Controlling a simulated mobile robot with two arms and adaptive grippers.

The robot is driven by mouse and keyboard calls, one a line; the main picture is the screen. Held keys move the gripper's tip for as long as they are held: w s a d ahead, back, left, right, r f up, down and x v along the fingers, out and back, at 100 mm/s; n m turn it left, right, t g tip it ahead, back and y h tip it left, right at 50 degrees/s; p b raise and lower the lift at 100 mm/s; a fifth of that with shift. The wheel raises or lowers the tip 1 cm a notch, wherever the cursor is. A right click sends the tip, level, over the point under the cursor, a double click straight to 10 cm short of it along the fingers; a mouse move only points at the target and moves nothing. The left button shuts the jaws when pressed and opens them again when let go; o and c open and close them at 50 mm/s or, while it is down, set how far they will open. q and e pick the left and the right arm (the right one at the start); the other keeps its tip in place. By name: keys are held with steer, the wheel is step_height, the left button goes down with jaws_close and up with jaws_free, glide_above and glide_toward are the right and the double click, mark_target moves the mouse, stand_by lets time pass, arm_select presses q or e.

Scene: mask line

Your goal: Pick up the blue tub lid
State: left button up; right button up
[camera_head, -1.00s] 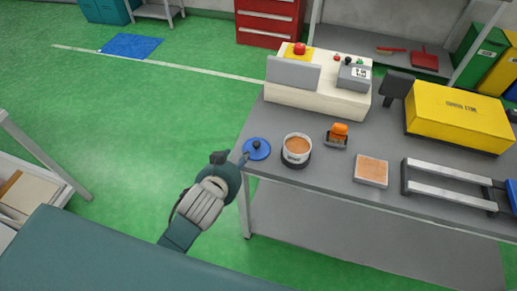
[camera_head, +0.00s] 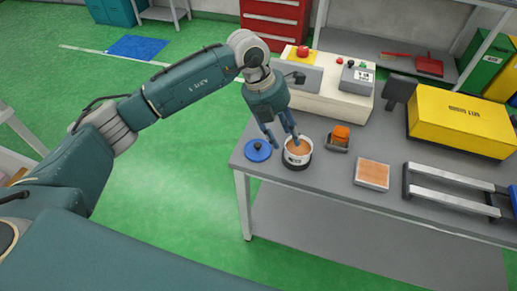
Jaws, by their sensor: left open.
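I cannot tell whether that finger touches the tub. My right gripper is out of view.
A cream control box (camera_head: 325,103) with a red button stands behind the gripper. An orange-topped holder (camera_head: 340,137), a square tan block (camera_head: 372,175), a metal rail frame (camera_head: 450,190) and a yellow case (camera_head: 462,125) are to the right. Free bench lies in front of the tub.

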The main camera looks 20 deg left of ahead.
arm_select(q)
steer(key=w+a+r+n+y, duration=0.1)
steer(key=w+a+y, duration=0.15)
steer(key=a, duration=0.65)
steer(key=y+b, duration=0.1)
steer(key=b, duration=0.2)
glide_above(258, 144)
steer(key=f, duration=0.4)
steer(key=shift+s+a+f, duration=0.3)
steer(key=shift+a+f, duration=0.1)
steer(key=f+b, duration=0.1)
steer(key=f, duration=0.1)
steer(key=f+b, duration=0.2)
steer(key=f, duration=0.1)
steer(key=shift+w+d+f, duration=0.2)
steer(key=shift+d+f, duration=0.15)
steer(key=shift+r, duration=0.1)
steer(key=c, duration=1)
